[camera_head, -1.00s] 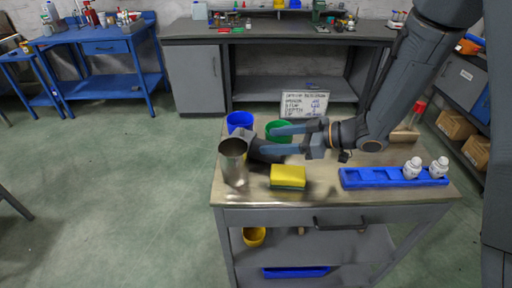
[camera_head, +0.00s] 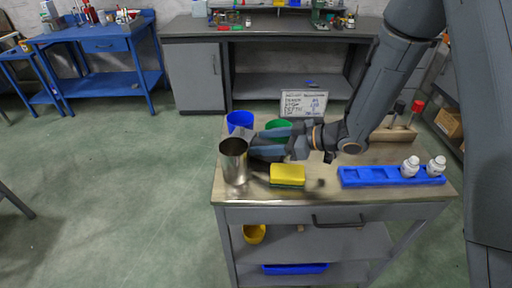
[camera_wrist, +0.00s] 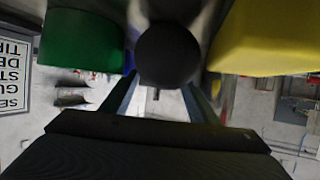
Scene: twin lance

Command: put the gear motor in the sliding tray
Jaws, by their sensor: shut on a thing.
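A dark grey cylindrical part, which looks like the gear motor (camera_head: 264,152), lies on the cart top behind the yellow sponge. My gripper (camera_head: 266,142) reaches in from the right and is shut on it. In the wrist view the motor's round dark end (camera_wrist: 167,54) sits between my two fingers (camera_wrist: 160,92). I cannot tell whether it touches the cart top. The sliding tray may be the grey drawer (camera_head: 270,216) under the cart top; it is shut, with a black handle (camera_head: 338,221).
A metal cup (camera_head: 233,160) stands close left of the motor. A yellow sponge (camera_head: 287,173) is in front, blue (camera_head: 239,119) and green (camera_head: 279,127) cups behind. A blue rack (camera_head: 368,177) with two white bottles (camera_head: 411,166) is at right. A sign (camera_head: 303,104) stands at the back.

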